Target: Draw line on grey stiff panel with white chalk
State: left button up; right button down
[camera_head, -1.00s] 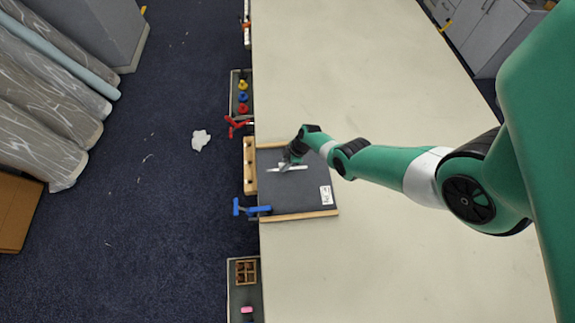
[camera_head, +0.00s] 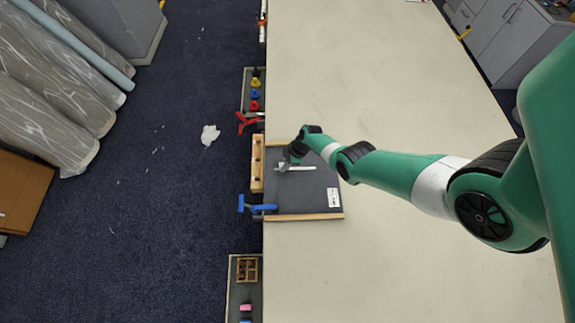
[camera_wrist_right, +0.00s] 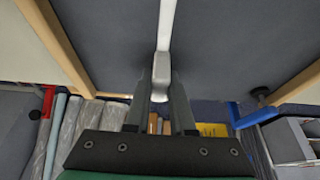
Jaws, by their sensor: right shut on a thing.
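The grey panel (camera_head: 312,190) lies flat at the table's left edge, with wooden strips along its sides and a white label at its lower right. A straight white line (camera_head: 300,168) runs across its middle and also shows in the right wrist view (camera_wrist_right: 167,20). My right gripper (camera_head: 284,164) is over the line's left part. In the right wrist view, its fingers (camera_wrist_right: 160,98) are shut on a pale block, the white chalk (camera_wrist_right: 160,72), whose far end meets the line. Whether the chalk touches the panel is unclear. My left gripper is out of view.
A blue clamp (camera_head: 262,207) and a red clamp (camera_head: 246,121) sit at the table edge beside the panel. Side trays hold small coloured items. The pale table (camera_head: 400,90) is clear to the right.

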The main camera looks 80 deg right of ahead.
aim_at(270, 169)
jog(key=shift+w+a, duration=0.1)
jog(key=shift+w, duration=0.25)
jog(key=shift+w, duration=0.15)
jog(key=shift+w+a+b, duration=0.35)
jog(key=shift+w+b, duration=0.1)
jog(key=shift+w, duration=0.4)
jog(key=shift+w, duration=0.1)
jog(key=shift+w+a+f+b, duration=0.1)
jog(key=shift+w+a+b, duration=0.05)
jog(key=shift+w+b, duration=0.25)
jog(key=shift+w+a, duration=0.1)
jog(key=shift+w, duration=0.35)
jog(key=shift+s, duration=0.1)
